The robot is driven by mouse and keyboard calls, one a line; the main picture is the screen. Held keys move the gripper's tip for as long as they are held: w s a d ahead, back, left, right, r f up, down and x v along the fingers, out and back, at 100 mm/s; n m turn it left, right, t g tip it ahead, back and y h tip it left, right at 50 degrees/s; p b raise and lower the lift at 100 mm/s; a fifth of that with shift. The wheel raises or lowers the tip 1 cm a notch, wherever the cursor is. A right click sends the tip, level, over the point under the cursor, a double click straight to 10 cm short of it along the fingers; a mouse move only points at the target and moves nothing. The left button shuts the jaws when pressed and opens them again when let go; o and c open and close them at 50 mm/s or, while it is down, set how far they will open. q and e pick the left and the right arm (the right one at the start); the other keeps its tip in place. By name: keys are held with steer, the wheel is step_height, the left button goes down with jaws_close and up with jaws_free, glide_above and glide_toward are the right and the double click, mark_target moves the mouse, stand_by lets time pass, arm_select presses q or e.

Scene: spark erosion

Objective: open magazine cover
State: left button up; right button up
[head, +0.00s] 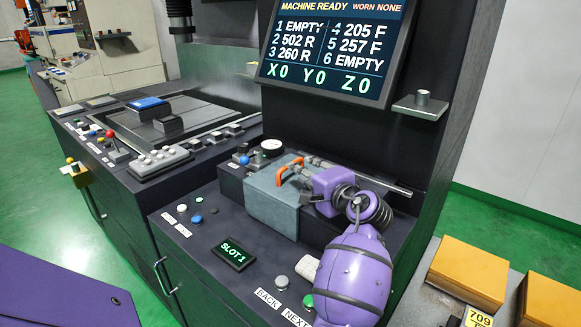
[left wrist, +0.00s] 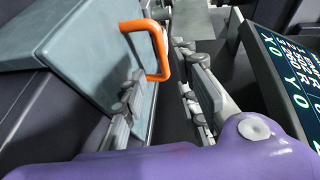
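The magazine cover (head: 270,205) is a grey-blue box-shaped lid on the machine's front ledge. It looks shut. An orange handle (head: 287,168) stands on it. In the left wrist view the cover (left wrist: 75,50) fills the upper left, and the handle (left wrist: 163,50) shows ahead of the fingers. My left gripper (head: 304,180) is beside the handle, at its right in the head view. In the left wrist view its two fingers (left wrist: 160,85) are apart with nothing held between them. I cannot tell whether a finger touches the cover. My right gripper is not in view.
A screen (head: 332,45) stands above the ledge and shows close by at the right of the wrist view. A slot display (head: 233,253) and buttons are in front. Yellow boxes (head: 470,270) stand at right.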

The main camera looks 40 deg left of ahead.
arm_select(q)
steer(key=shift+w+a+r, duration=0.1)
steer(key=shift+w+a, duration=0.1)
steer(key=shift+a, duration=0.1)
steer(key=x, duration=0.6)
steer(key=shift+w+a+p, duration=0.1)
steer(key=shift+a+p, duration=0.15)
steer(key=shift+p, duration=0.1)
steer(key=shift+c, duration=0.4)
jaws_close()
